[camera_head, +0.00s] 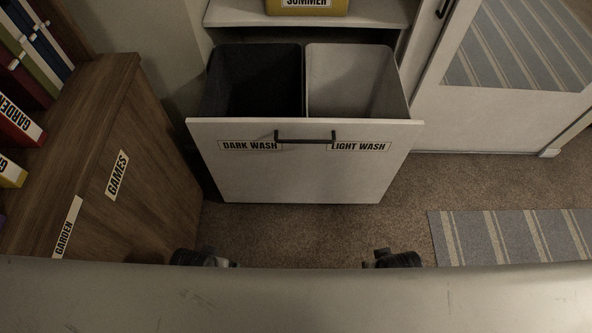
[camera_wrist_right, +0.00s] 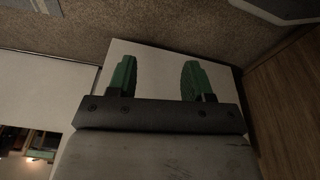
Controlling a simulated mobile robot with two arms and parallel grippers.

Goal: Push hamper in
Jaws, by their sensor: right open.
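The hamper is pulled out of its cabinet, its white front panel (camera_head: 300,172) standing forward with labels DARK WASH and LIGHT WASH and a black bar handle (camera_head: 305,136). Behind the panel are a dark bin (camera_head: 253,75) and a light grey bin (camera_head: 352,75), both looking empty. My right gripper (camera_head: 384,254) is low in front of the panel's right side, apart from it. In the right wrist view its green fingers (camera_wrist_right: 157,80) are spread with nothing between them; a pale surface (camera_wrist_right: 150,60) lies beyond. My left gripper (camera_head: 222,260) is low in front of the panel's left side; its jaws are unclear.
A wooden cabinet (camera_head: 125,185) with GAMES and GARDEN labels stands close on the left. A shelf (camera_head: 235,12) with a yellow SUMMER box (camera_head: 305,7) is above the bins. A striped rug (camera_head: 510,237) lies at right; carpet (camera_head: 300,235) in front is clear.

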